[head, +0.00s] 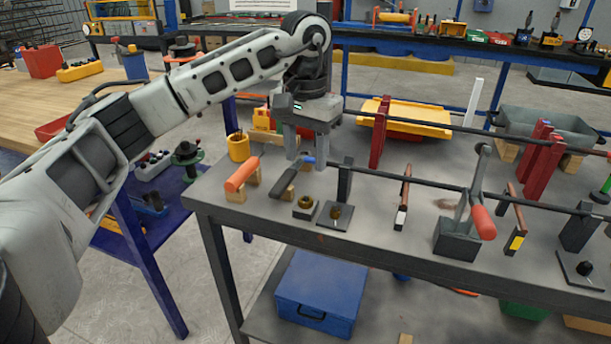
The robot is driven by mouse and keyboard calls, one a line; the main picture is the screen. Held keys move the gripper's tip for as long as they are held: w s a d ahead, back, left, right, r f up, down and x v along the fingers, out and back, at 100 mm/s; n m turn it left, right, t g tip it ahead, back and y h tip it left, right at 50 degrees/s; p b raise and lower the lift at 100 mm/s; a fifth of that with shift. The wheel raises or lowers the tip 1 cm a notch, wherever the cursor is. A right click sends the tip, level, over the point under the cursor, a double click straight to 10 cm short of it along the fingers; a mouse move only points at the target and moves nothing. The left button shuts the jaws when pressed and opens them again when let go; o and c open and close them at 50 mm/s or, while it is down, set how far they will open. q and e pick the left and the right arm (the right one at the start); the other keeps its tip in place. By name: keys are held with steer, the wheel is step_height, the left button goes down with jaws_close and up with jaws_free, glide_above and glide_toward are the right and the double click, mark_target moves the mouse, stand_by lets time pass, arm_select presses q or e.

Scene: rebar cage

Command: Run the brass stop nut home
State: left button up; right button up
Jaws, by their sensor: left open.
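A small brass nut (305,202) sits on a low grey block at the front left of the grey workbench. Just right of it, a dark plate (334,217) carries a small brownish stud. A long dark bar (400,178) runs left to right above the bench through upright supports, with a blue tip (308,160) at its left end. My left gripper (307,160) points down, open, with its fingers on either side of the blue tip in this view. I cannot tell whether they touch it. It is behind and above the brass nut. My right gripper is out of view.
An orange-handled tool (242,174) rests on wooden blocks at left, near a yellow cup (238,147). Red uprights (378,133) and a yellow tray (415,119) are behind.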

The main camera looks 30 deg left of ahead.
arm_select(q)
step_height(320, 180, up, 7)
steer(key=p, duration=0.1)
steer(key=shift+r, duration=0.15)
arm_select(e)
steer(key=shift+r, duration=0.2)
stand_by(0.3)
